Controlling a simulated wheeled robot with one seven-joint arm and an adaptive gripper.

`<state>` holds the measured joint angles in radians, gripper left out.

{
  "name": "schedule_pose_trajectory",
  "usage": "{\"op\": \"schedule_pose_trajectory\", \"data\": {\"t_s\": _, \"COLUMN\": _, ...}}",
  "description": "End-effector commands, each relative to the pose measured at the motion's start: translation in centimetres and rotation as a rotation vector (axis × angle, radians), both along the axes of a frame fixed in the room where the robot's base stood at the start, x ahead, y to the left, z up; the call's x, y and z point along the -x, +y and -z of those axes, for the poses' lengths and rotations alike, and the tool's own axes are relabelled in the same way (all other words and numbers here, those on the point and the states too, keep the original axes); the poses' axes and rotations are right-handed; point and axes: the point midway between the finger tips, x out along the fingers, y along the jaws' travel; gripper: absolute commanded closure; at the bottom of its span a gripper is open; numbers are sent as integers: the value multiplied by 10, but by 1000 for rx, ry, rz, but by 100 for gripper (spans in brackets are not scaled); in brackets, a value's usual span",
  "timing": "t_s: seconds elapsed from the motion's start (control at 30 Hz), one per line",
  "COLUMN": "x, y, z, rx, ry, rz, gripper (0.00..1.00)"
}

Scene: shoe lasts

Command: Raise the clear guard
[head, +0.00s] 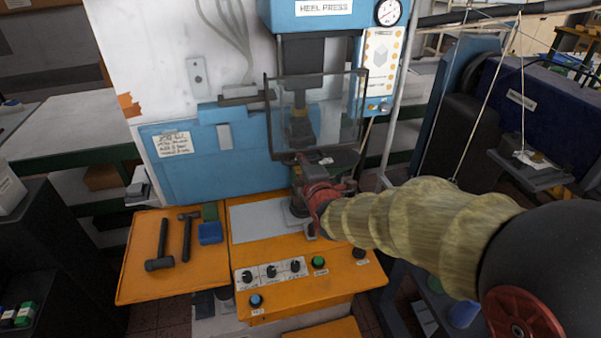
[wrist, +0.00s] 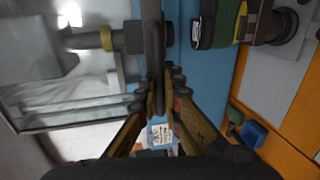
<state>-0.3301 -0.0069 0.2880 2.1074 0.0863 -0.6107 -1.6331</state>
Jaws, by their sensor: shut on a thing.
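The clear guard (head: 345,112) is a transparent pane in a dark frame on the front of the blue heel press (head: 310,12). It hangs upright before the ram. Its pane also fills the left of the wrist view (wrist: 50,100). My gripper (head: 308,165) is at the guard's lower edge. In the wrist view its fingers (wrist: 163,85) are closed around a dark bar (wrist: 153,35), which looks like the guard's lower frame or handle. My wrist and fingers hide part of the area below the guard in the head view.
An orange bench (head: 180,265) holds two hammers (head: 162,240) and a blue block (head: 210,233). Knobs and a green button (head: 318,262) sit along its front. A pressure gauge (head: 389,12) and a panel (head: 378,65) are right of the guard. A dark machine (head: 540,110) stands farther right.

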Motion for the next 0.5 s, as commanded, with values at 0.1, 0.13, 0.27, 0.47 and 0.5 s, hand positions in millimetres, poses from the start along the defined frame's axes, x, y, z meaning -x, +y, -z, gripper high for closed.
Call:
{"op": "schedule_pose_trajectory", "data": {"t_s": 0.1, "x": 0, "y": 0, "z": -13, "rx": 0, "ry": -3, "rz": 0, "gripper": 100}}
{"op": "schedule_pose_trajectory", "data": {"t_s": 0.13, "x": 0, "y": 0, "z": -14, "rx": 0, "ry": -3, "rz": 0, "gripper": 100}}
{"op": "schedule_pose_trajectory", "data": {"t_s": 0.27, "x": 0, "y": 0, "z": -15, "rx": 1, "ry": -1, "rz": 0, "gripper": 100}}
{"op": "schedule_pose_trajectory", "data": {"t_s": 0.47, "x": 0, "y": 0, "z": -15, "rx": 1, "ry": -1, "rz": 0, "gripper": 100}}
{"op": "schedule_pose_trajectory", "data": {"t_s": 0.5, "x": 0, "y": 0, "z": -15, "rx": 1, "ry": -1, "rz": 0, "gripper": 100}}
